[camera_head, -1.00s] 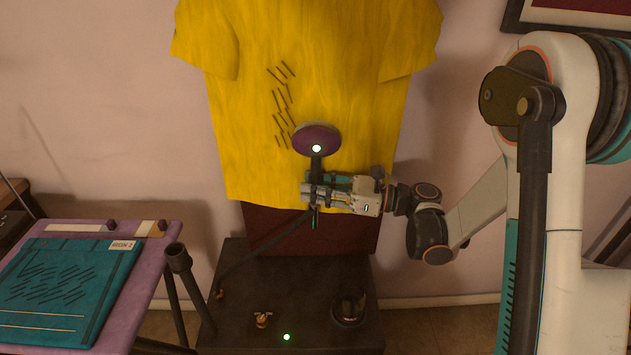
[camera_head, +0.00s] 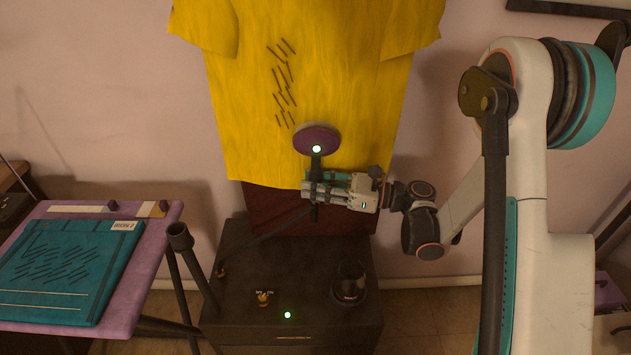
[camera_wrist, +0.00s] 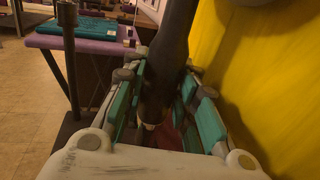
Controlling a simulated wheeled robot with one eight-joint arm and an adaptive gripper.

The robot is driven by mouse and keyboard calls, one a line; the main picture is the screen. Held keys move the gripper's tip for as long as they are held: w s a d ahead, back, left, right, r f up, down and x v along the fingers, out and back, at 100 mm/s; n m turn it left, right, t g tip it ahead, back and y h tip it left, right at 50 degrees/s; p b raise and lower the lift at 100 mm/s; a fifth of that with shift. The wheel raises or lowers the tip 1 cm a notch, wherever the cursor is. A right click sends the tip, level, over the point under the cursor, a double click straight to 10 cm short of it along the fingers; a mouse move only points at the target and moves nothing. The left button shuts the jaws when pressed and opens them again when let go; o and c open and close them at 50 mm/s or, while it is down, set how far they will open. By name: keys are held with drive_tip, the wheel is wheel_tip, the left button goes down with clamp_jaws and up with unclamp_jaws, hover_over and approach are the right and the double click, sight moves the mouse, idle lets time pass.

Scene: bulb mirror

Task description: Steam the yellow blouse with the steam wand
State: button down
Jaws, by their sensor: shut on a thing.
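The yellow blouse (camera_head: 325,75) hangs against the wall, with a column of dark crease lines (camera_head: 283,85) left of its middle. My gripper (camera_head: 318,193) is shut on the dark handle of the steam wand (camera_head: 316,138), just below the blouse's lower hem. The wand stands upright, its purple oval head in front of the blouse's lower part, below and right of the creases. A green light glows on it. I cannot tell whether the head touches the cloth. The wrist view shows the wand handle (camera_wrist: 172,60) between the teal finger pads, with the blouse (camera_wrist: 275,90) to the right.
A dark steamer base (camera_head: 290,305) with a green light, a brass knob (camera_head: 263,298) and a black round holder (camera_head: 350,283) stands below the blouse. A purple ironing table (camera_head: 150,240) with folded teal cloth (camera_head: 70,265) is at left. A dark pole (camera_head: 190,262) stands between them.

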drive_tip(key=shift+r, duration=0.15)
drive_tip(key=shift+d+r+p, duration=0.15)
drive_tip(key=shift+r+p, duration=3.15)
drive_tip(key=shift+r, duration=2.15)
drive_tip(key=shift+d+r+p, duration=0.15)
drive_tip(key=shift+r+p, duration=3.1)
drive_tip(key=shift+r, duration=2.2)
